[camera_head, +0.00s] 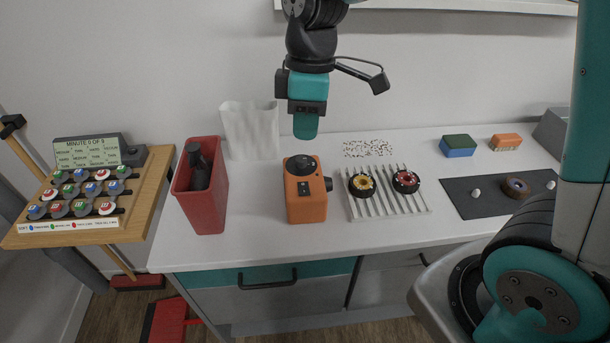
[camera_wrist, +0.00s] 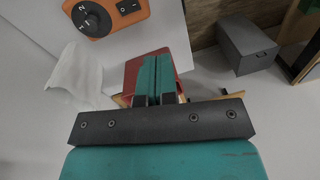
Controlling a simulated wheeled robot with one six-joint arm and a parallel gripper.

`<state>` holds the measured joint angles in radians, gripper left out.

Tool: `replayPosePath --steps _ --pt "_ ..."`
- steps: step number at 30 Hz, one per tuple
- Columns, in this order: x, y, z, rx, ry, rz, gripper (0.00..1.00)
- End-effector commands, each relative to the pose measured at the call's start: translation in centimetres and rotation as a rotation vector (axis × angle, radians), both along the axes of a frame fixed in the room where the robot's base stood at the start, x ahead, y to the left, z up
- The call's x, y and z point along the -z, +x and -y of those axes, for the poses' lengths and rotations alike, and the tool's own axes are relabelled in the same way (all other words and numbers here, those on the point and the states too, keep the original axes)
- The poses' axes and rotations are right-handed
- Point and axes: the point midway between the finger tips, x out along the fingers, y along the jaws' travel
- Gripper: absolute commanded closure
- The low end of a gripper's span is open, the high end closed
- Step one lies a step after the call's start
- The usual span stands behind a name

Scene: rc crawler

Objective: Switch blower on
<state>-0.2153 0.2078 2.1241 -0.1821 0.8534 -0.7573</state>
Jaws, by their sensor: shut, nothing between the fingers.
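The blower looks to be the orange box (camera_head: 305,207) on the white table, left of the ribbed rack. I cannot tell which side of the rocker is pressed. My gripper (camera_head: 305,128) hangs above and behind the box, apart from it. Its teal fingers (camera_wrist: 157,65) are together and empty.
A red bin (camera_head: 212,210) with a dark object inside stands left of the box. A crumpled white bag (camera_head: 250,130) is behind. The ribbed rack (camera_head: 390,206) holds two round wheels. A dark mat (camera_head: 470,203) lies to the right. A wall shelf (camera_head: 450,5) is above.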

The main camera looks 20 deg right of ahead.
Motion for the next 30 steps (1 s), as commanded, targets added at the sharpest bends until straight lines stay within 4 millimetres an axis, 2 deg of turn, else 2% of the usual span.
replayPosePath --steps 1,3,6,20,23,30 --pt "0.5 1.4 0.4 -0.042 -0.018 -0.013 1.0" --pt "1.2 2.8 0.9 -0.098 -0.038 -0.02 1.0" --pt "1.8 3.8 1.3 -0.142 -0.051 -0.03 1.0" --pt "2.6 3.9 1.4 -0.154 -0.053 -0.031 1.0" --pt "3.8 3.7 1.4 -0.154 -0.054 -0.034 1.0" --pt "8.7 3.0 1.2 -0.152 -0.055 -0.038 1.0"
